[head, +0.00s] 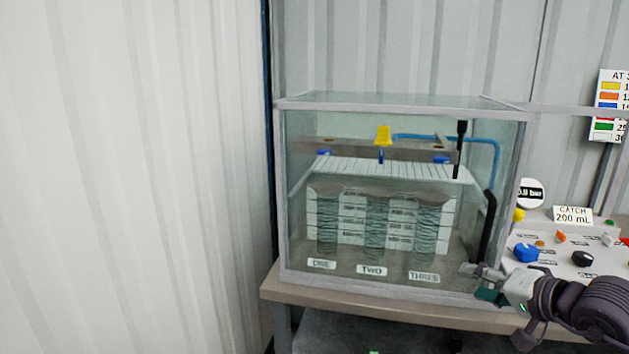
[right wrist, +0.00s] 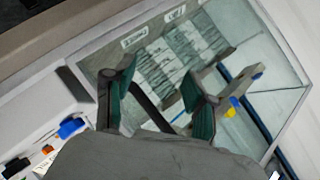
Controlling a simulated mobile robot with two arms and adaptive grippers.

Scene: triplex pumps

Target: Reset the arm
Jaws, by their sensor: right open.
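My right gripper (head: 477,281) is in front of the lower right corner of a glass tank (head: 405,103) in the head view. Its two teal-padded fingers stand apart and empty in the right wrist view (right wrist: 160,95), with the tank (right wrist: 285,100) behind them. I cannot tell how far the fingers are from the glass. My right arm (head: 590,305) comes in from the lower right. My left gripper is in neither view.
The tank holds three cylinders labelled ONE, TWO and THREE and stands on a bench (head: 350,304). A white panel (head: 560,262) with a blue knob (head: 525,253) and a black knob (head: 583,259) lies right of it. A corrugated wall (head: 130,170) fills the left.

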